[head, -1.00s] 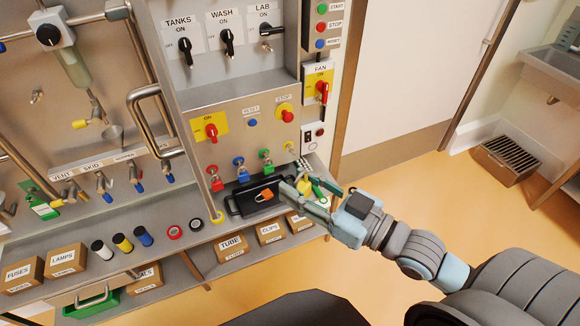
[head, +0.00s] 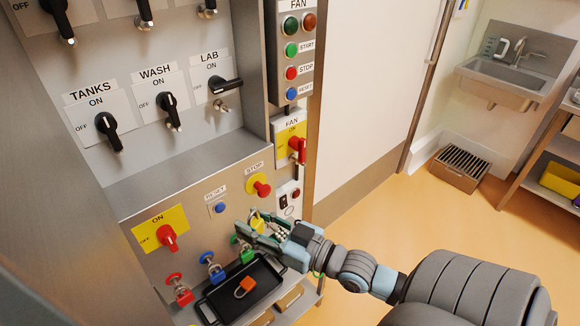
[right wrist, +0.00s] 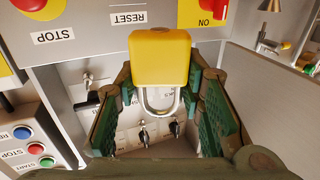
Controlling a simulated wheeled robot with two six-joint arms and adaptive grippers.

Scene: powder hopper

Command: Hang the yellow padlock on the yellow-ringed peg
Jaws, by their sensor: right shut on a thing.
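My right gripper (head: 258,232) is shut on the yellow padlock (head: 257,222), in front of the panel below the stop button. In the right wrist view the padlock (right wrist: 160,58) sits between the green finger pads (right wrist: 165,98), its metal shackle pointing down in the picture, away from its body. The yellow-ringed peg cannot be made out now; the padlock and gripper cover the area right of the green padlock. My left gripper is not in view.
Red (head: 184,295), blue (head: 217,273) and green (head: 246,256) padlocks hang in a row on the panel. An orange padlock (head: 245,286) lies in the black tray (head: 212,308) below. The red fan switch (head: 298,147) juts out at the right.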

